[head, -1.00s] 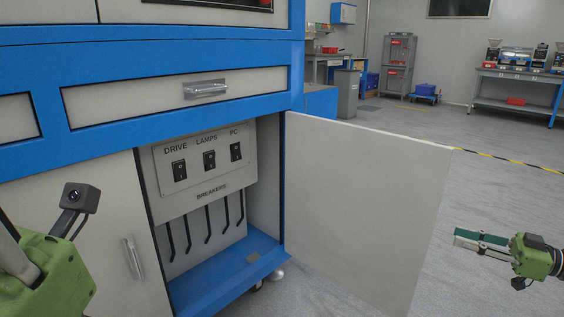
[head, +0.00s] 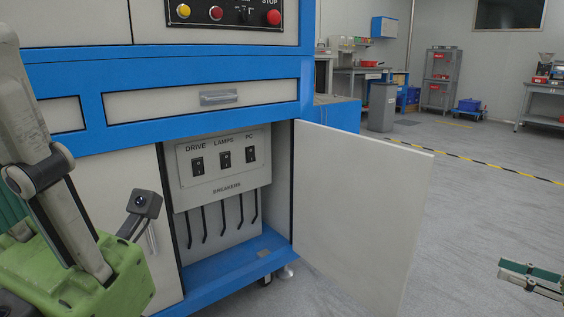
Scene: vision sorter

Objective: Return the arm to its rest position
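My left gripper (head: 45,165) is large and close at the left edge, with a green body and grey finger links pointing up. Its fingertips are cut off or unclear, so I cannot tell its opening. My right gripper (head: 515,275) is at the lower right edge, its two teal-and-grey fingers pointing left with a narrow gap and nothing between them. It is apart from the open cabinet door (head: 360,210). Most of my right arm is out of view.
The blue-and-grey cabinet (head: 215,70) stands close ahead. The door juts toward me between cabinet and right gripper. Open floor (head: 470,200) lies to the right.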

